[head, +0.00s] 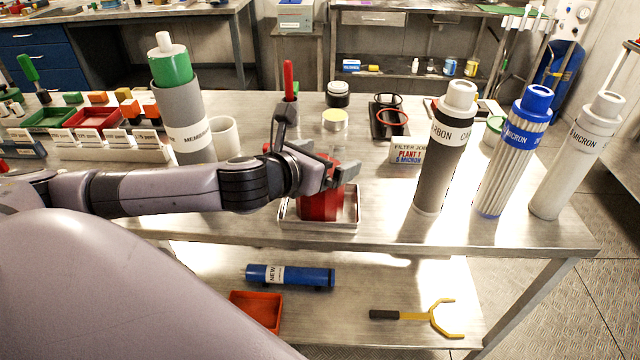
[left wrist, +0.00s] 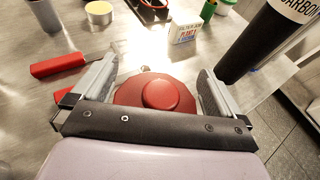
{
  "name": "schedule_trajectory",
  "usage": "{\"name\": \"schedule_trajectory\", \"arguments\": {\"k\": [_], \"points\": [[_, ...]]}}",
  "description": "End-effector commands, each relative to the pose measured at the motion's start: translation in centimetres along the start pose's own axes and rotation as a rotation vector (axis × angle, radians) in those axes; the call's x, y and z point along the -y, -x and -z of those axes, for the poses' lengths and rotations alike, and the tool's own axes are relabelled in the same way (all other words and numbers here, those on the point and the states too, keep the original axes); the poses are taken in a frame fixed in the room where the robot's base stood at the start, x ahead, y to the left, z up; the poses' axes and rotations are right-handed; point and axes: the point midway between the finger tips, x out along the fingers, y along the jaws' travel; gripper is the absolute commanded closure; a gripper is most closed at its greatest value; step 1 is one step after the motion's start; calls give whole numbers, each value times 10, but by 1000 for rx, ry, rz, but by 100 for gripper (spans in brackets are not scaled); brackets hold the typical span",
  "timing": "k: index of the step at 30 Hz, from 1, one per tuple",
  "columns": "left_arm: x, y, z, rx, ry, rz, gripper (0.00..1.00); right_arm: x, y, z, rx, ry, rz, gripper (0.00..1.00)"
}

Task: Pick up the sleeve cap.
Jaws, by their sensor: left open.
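A red round piece (head: 319,205), which looks like the sleeve cap, stands in a shallow metal tray (head: 349,222) at the table's front edge. In the left wrist view its domed top with a raised round knob (left wrist: 158,93) shows between my fingers. My left gripper (head: 332,172) is open above it, with one finger on each side. The fingers look apart from the red piece, and its lower part is hidden by the gripper in the wrist view. My right gripper is not in view.
A grey cylinder with a green top (head: 178,120) stands left of my wrist. Dark (head: 440,160), blue-banded (head: 505,160) and white (head: 575,165) filter cartridges stand to the right. A small filter sign (head: 408,153) and a yellow-topped jar (head: 334,122) stand behind the tray.

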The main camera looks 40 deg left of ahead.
Motion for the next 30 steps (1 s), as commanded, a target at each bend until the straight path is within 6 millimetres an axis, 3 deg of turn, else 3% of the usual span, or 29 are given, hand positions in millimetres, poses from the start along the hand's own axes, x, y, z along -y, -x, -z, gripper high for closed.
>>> {"name": "schedule_trajectory", "arguments": {"k": [5, 12, 15, 25, 30], "points": [[0, 0, 0, 0, 0, 1, 0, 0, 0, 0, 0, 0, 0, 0], [0, 0, 1, -2, 0, 1, 75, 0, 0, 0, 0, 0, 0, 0], [0, 0, 2, -4, 1, 1, 100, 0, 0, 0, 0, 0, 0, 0], [0, 0, 4, -11, 2, 1, 100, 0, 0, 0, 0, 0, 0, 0], [0, 3, -5, -9, 2, 1, 100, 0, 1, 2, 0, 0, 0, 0]]}}
